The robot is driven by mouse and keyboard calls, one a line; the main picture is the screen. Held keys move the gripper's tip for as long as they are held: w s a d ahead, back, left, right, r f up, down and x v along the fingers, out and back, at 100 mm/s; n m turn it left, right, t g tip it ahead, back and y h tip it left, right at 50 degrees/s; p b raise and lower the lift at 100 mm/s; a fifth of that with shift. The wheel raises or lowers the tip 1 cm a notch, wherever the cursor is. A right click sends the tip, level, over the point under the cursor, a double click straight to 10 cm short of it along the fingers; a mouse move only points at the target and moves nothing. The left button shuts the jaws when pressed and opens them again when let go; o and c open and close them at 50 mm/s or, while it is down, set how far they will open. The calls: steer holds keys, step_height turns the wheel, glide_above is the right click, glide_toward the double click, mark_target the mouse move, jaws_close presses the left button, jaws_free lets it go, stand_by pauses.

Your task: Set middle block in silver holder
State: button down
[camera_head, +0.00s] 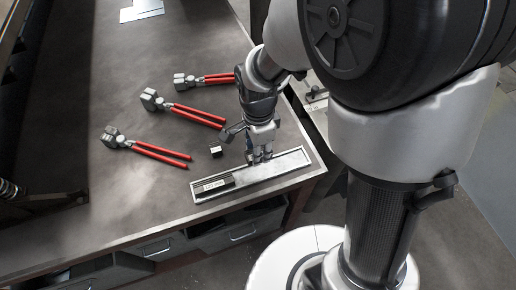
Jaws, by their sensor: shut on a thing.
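The silver holder (285,167) is a long shallow tray near the table's front right corner. A dark block with a pale label (213,185) lies in its left end. My gripper (259,158) points down over the middle of the holder, at its back edge. It is shut on a block, which is mostly hidden by the fingers. I cannot tell whether that block touches the holder's floor. A small black and white block (216,151) sits on the table behind the holder, left of my gripper.
Three red-handled hand tools lie on the table: one at the left (160,153), one in the middle (197,117), one near my arm (215,79). White sheets (142,10) lie at the far end. Drawers (237,229) are under the front edge. The table's left middle is clear.

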step_height(320, 180, down, 8)
steer(key=b, duration=0.6)
steer(key=shift+a+f, duration=0.1)
steer(key=shift+s, duration=0.1)
steer(key=c, duration=1.1)
jaws_free()
